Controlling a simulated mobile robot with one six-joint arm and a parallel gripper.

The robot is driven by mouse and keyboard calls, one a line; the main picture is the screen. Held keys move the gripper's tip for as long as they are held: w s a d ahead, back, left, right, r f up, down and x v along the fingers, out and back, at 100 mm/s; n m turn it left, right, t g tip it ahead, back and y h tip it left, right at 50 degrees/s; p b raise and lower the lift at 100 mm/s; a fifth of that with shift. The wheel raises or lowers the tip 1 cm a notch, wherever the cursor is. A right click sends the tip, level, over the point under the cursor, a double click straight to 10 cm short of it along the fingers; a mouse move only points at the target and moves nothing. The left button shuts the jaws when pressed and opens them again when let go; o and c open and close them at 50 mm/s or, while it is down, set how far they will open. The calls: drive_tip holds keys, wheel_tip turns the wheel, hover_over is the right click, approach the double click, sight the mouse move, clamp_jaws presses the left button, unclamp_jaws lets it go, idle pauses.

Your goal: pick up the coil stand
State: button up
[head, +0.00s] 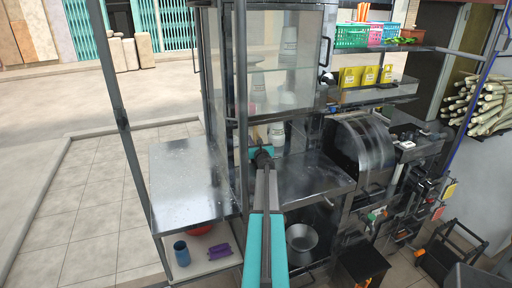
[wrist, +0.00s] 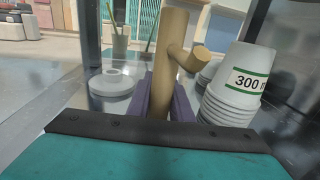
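My gripper (head: 262,155) is over the steel counter, in front of the glass cabinet. In the wrist view its teal body fills the bottom edge, and purple pieces that look like its fingers (wrist: 172,103) show on both sides of a wooden post (wrist: 171,55) with a side peg. I cannot tell whether they touch the post. A low, pale round piece (wrist: 108,87) with a smaller ring on top stands to the left of the post; it may be the coil stand. I cannot make it out in the head view.
A stack of white cups (wrist: 236,88) stands close on the right; it also shows in the head view (head: 276,133). A glass cabinet (head: 285,75) rises behind. The left steel counter (head: 185,180) is bare. A steel press (head: 365,150) is on the right.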

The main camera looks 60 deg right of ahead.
clamp_jaws()
drive_tip(key=shift+r, duration=0.1)
drive_tip(key=shift+r, duration=0.1)
